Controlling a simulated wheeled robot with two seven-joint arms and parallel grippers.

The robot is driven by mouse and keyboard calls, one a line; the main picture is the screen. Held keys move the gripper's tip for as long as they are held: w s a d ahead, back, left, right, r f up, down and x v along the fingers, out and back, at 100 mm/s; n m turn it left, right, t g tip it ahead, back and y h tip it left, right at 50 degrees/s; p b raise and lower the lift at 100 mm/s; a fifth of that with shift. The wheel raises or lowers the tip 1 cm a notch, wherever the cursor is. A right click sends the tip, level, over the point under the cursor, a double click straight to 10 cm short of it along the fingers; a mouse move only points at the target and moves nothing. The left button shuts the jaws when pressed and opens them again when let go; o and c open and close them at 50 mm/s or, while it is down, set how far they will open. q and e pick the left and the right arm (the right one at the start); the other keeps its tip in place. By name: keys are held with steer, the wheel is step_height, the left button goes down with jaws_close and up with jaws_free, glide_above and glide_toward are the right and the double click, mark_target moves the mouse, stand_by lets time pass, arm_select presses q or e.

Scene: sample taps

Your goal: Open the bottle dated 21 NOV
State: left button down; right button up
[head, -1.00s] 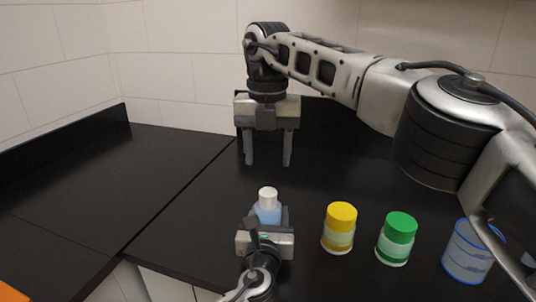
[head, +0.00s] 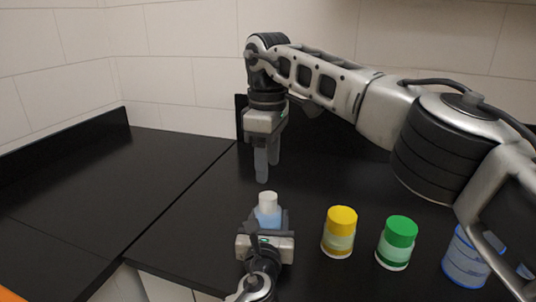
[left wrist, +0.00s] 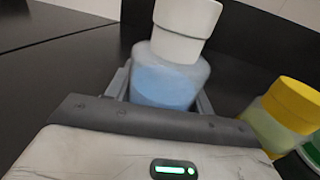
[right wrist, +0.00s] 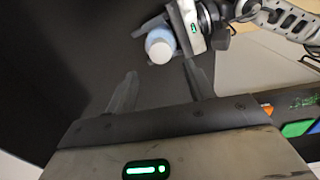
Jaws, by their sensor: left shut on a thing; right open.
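A small bottle with a white cap and light blue contents (head: 268,214) stands on the black counter in the head view. My left gripper (head: 266,226) is shut around its body; the bottle also fills the middle of the left wrist view (left wrist: 168,80). The white cap (left wrist: 185,30) is on the bottle. My right gripper (head: 263,170) is open and empty, pointing down just above and behind the cap. In the right wrist view the white cap (right wrist: 160,50) lies beyond and between the open fingers (right wrist: 160,90). No date is readable on any bottle.
To the right on the counter (head: 190,185) stand a yellow-capped jar (head: 340,232), a green-capped jar (head: 396,243) and a blue container (head: 464,262), partly behind my right arm. The counter at left is clear. A tiled wall stands behind.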

mark_target(268, 195)
step_height(268, 195, down, 7)
steer(key=shift+f, duration=0.1)
stand_by(0.4)
steer(key=c, duration=1)
